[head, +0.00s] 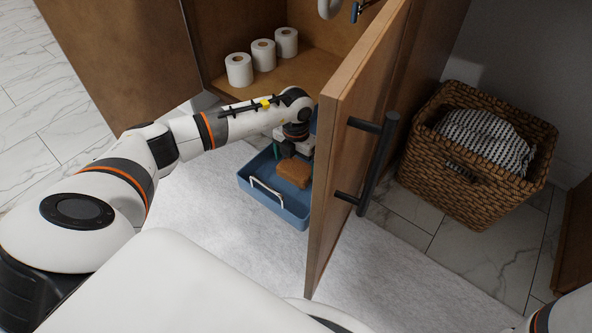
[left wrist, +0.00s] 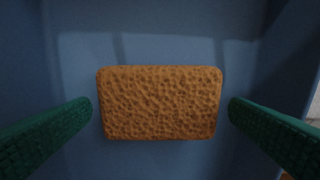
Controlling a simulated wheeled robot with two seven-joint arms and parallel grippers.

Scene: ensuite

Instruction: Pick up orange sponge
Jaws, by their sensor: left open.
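The orange sponge (head: 294,171) lies in a blue caddy (head: 264,204) on the floor, partly behind the open cabinet door in the head view. In the left wrist view the sponge (left wrist: 160,103) lies flat on the blue bottom, its long side across the picture. My left gripper (head: 293,157) reaches down into the caddy over the sponge. In the left wrist view its two green fingers (left wrist: 160,118) are open, one on each side of the sponge, with a gap at both ends. My right gripper is not in view.
The open cabinet door (head: 338,150) with its black handle (head: 377,165) stands just right of the caddy. Toilet paper rolls (head: 263,55) stand on the cabinet floor behind my left arm. A wicker basket (head: 470,185) with cloth stands at the right. A pale rug (head: 220,235) lies below.

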